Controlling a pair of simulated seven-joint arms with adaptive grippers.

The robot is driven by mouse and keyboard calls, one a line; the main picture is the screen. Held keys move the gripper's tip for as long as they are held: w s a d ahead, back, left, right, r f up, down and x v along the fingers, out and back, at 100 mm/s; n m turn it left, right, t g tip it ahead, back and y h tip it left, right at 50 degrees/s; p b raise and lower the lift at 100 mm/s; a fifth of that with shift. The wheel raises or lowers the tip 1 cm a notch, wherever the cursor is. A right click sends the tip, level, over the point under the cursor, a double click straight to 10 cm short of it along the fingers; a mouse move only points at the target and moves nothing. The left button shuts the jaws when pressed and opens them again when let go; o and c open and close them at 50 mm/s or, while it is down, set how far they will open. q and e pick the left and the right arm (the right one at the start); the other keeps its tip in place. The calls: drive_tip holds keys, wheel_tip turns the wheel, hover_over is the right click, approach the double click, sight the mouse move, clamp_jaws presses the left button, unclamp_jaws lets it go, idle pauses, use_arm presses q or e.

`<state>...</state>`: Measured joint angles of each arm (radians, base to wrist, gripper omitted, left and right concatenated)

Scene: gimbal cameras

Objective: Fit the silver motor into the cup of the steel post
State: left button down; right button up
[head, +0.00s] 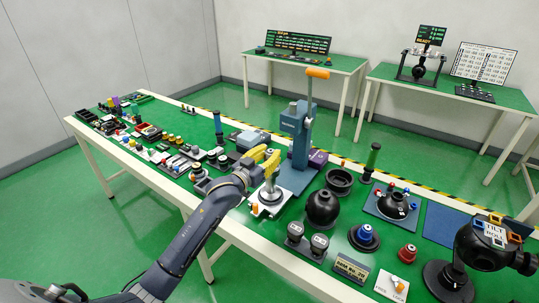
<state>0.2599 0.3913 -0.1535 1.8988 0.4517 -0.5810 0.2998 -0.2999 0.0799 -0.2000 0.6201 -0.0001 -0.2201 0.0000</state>
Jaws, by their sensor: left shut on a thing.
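My left gripper (267,160), with yellow fingers, is over the middle of the long green bench. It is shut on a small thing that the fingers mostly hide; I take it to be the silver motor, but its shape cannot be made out. Right below the fingers, a silver steel post (269,194) stands upright on a pale square plate with an orange knob at its corner. The fingers cover the top of the post, so I cannot tell whether the motor touches the cup. My right gripper is not in view.
A blue-grey press (299,135) with an orange-handled lever stands close behind the post. A black ball-shaped unit (322,208) and a dark ring (339,180) are to the right. Twin dark round units (295,231) stand in front. Many small parts crowd the bench's left.

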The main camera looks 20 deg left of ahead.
use_arm(q)
drive_tip(key=shift+f, duration=1.25)
drive_tip(key=c, duration=0.9)
unclamp_jaws()
drive_tip(key=shift+c, duration=0.2)
drive_tip(key=v, duration=1.2)
